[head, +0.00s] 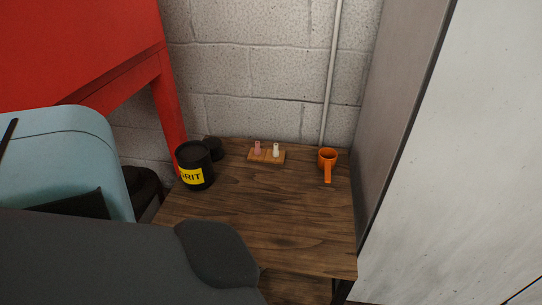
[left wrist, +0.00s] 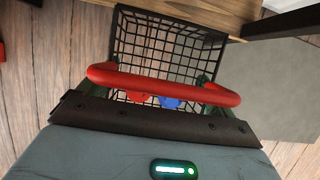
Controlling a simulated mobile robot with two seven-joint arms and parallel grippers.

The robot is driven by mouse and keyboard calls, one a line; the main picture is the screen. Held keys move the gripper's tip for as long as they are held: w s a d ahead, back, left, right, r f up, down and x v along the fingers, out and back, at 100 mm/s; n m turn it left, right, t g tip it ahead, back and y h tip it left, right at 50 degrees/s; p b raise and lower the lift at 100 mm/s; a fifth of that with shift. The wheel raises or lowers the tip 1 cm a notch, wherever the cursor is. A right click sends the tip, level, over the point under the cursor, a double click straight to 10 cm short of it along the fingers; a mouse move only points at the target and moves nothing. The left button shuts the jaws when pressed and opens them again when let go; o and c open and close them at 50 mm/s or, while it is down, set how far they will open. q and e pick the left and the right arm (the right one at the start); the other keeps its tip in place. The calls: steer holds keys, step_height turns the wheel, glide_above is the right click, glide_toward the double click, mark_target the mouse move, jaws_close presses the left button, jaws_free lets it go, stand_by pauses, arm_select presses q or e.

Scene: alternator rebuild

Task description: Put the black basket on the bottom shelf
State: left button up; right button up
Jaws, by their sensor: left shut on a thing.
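The black wire basket (left wrist: 165,50) hangs below my left gripper (left wrist: 152,103) in the left wrist view. Its red handle (left wrist: 165,86) crosses in front of the gripper, which is shut on it. A red thing (left wrist: 137,97) and a blue thing (left wrist: 169,102) show low in the basket, partly hidden by the handle. A wooden board (left wrist: 215,12) lies just beyond the basket's far rim; I cannot tell whether they touch. In the head view, a lower wooden surface (head: 295,288), perhaps the bottom shelf, shows under the table top (head: 290,220). The basket and my right gripper are not seen there.
A red frame (head: 165,95) stands left, a grey cabinet (head: 400,110) right. The table's front is clear.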

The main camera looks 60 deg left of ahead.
arm_select(q)
steer(key=w+a+b, duration=0.1)
steer(key=w+a, duration=0.1)
steer(key=w, duration=0.2)
steer(key=w+a+f+b, duration=0.1)
steer(key=w+a+b, duration=0.1)
steer(key=w+a, duration=0.1)
steer(key=w+a+b, duration=0.1)
steer(key=w+a, duration=0.2)
steer(key=w, duration=0.2)
steer(key=shift+f+b, duration=0.2)
steer(key=shift+b, duration=0.2)
steer(key=shift+w, duration=0.1)
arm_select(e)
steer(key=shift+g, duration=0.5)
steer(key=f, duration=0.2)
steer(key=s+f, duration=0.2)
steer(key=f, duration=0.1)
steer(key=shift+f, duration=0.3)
